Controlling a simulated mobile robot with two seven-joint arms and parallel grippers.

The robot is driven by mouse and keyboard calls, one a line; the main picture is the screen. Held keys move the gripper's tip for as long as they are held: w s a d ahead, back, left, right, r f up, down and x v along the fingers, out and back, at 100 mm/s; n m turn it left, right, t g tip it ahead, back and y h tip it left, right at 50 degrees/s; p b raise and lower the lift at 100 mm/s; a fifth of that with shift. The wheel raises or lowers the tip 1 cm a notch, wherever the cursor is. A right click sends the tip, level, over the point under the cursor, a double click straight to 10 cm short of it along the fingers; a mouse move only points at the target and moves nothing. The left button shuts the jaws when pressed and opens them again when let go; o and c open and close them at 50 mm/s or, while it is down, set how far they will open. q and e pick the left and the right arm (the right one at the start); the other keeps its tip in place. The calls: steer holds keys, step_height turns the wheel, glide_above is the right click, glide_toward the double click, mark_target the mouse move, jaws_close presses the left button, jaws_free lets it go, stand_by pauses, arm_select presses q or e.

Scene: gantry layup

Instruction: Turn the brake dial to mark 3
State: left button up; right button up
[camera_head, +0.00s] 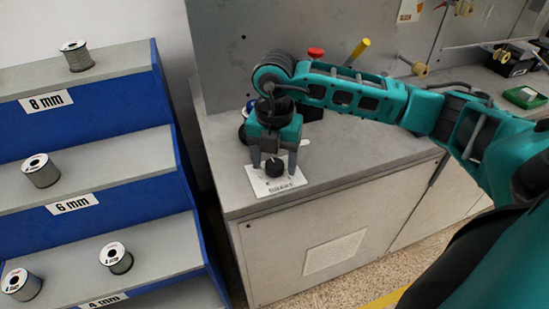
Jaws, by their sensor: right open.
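The brake dial (273,167) is a small black knob on a white plate (282,186) with printed marks, near the front left corner of the grey counter. The marks are too small to read, so the dial's setting cannot be told. My right gripper (274,168) points down over the plate, with one finger on each side of the knob. Its fingers are apart, and I cannot tell whether they touch the knob. My left gripper is not in view.
A blue rack with grey shelves (105,142) holds several wire spools, left of the counter (350,165). A red knob (315,53), a yellow handle (358,51) and a green box (525,97) are farther back. The counter's front middle is clear.

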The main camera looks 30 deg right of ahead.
mark_target(275, 164)
step_height(275, 164, up, 13)
steer(key=shift+p, duration=0.4)
steer(key=shift+f, duration=0.1)
stand_by(0.6)
